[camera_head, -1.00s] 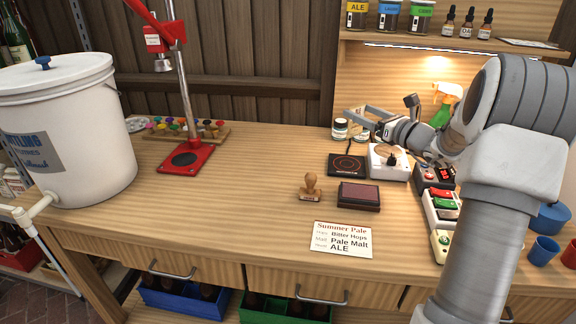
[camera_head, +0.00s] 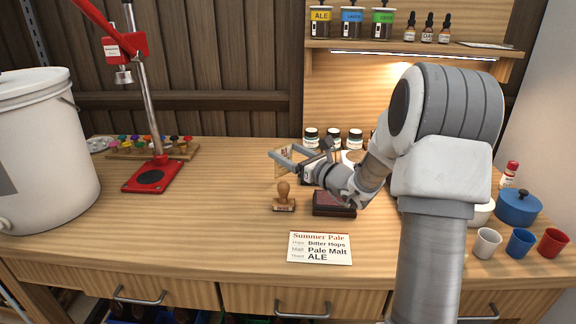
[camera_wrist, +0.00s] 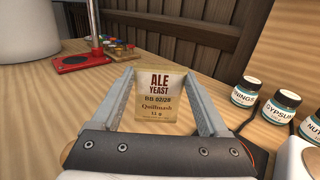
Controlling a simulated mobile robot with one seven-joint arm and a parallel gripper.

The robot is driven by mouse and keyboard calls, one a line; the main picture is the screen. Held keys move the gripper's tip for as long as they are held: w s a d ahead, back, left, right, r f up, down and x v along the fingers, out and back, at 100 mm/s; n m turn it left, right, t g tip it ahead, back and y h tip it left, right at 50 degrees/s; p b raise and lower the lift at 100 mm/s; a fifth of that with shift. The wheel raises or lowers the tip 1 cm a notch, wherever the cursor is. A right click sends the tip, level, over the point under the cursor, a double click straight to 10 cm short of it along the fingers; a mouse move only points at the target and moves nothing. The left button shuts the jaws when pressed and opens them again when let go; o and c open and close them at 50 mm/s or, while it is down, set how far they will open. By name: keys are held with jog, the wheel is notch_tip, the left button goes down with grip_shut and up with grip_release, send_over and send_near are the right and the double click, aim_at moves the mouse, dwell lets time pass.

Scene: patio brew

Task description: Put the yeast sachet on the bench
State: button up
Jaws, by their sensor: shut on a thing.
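In the head view my gripper (camera_head: 277,158) is above the middle of the bench, behind the wooden stamp, and the sachet (camera_head: 285,163) shows as a small tan shape between the fingers. The bench (camera_head: 190,230) is a light wooden top. A gap between sachet and bench seems to show, but its height is hard to tell.
A wooden stamp (camera_head: 284,198), a dark ink pad (camera_head: 334,205) and a recipe card (camera_head: 320,248) lie in front of my gripper. Small jars (camera_head: 333,139) stand behind. A red capper (camera_head: 152,178) and white bucket (camera_head: 45,150) stand left. Bare bench lies between capper and stamp.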

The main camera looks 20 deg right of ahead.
jog(key=shift+f+b, duration=0.3)
jog(key=shift+f, duration=1.1)
jog(key=shift+f, duration=0.2)
jog(key=o, duration=1.4)
jog(key=shift+r, duration=0.1)
jog(key=shift+s+d+r, duration=0.15)
jog(key=p+v, duration=0.1)
jog(key=v, duration=1)
jog(key=shift+s+d+p, duration=0.1)
jog(key=shift+s+p, duration=0.2)
jog(key=shift+p, duration=0.1)
